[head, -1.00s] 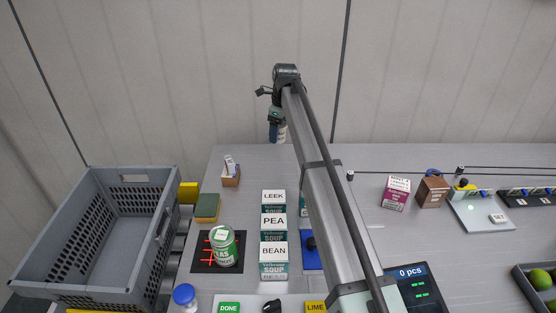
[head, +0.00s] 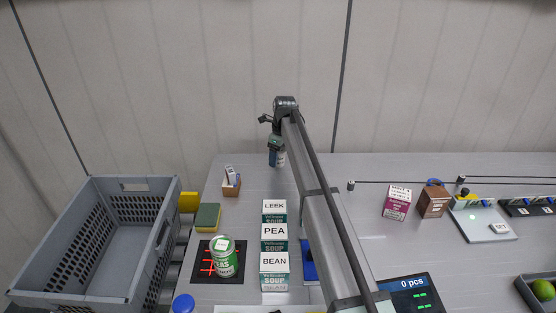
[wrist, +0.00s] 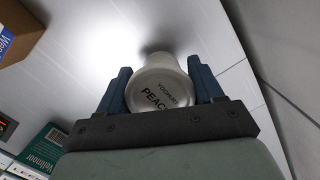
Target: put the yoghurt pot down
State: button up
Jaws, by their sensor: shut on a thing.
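The yoghurt pot (wrist: 160,88) is a pale pot whose round end, lettered YOGHURT and PEACH, faces the wrist camera. My gripper (wrist: 163,85) has its two blue fingers shut on it, one on each side. In the head view my gripper (head: 277,158) points down over the back of the grey table, with a sliver of the pot showing beside the fingers. A dark shadow lies close to the pot on the table in the wrist view. I cannot tell whether the pot's base touches the table.
Soup cartons (head: 274,236) stand in a column nearer the camera. A small brown box (head: 231,187) stands to the left, beyond a sponge (head: 207,217). A pea can (head: 224,258) and grey crate (head: 70,297) are front left.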

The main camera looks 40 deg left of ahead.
jog(key=shift+f, duration=0.85)
jog(key=shift+f, duration=0.15)
jog(key=o, duration=1.1)
jog(key=shift+o, duration=0.2)
jog(key=r, duration=0.4)
jog(key=d+r, duration=0.1)
jog(key=r, duration=0.7)
jog(key=shift+w+d+r, duration=0.1)
jog(key=shift+w+d, duration=0.1)
